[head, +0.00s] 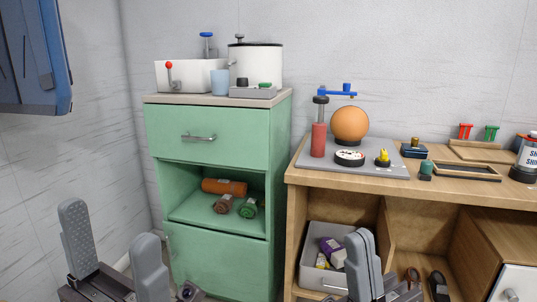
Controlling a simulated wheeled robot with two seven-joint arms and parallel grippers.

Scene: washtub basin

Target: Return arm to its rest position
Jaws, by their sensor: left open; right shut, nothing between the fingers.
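My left gripper (110,224) is at the lower left, open and empty, with its two grey fingers pointing up and well apart. It is in front of the left wall and to the left of the green cabinet. My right gripper (361,242) is at the bottom, right of the middle, with its fingers shut together and nothing between them. It stands in front of the wooden desk's lower shelf and covers part of the grey bin (312,262) there. The rest of both arms is mostly out of the picture.
The green cabinet (185,125) carries a white basin (185,75), a blue cup (219,83) and a white pot (258,64). Its open shelf holds several rolled items. The wooden desk (420,188) holds a grey tray (316,160) with an orange ball (350,124). A blue object (35,55) hangs upper left.

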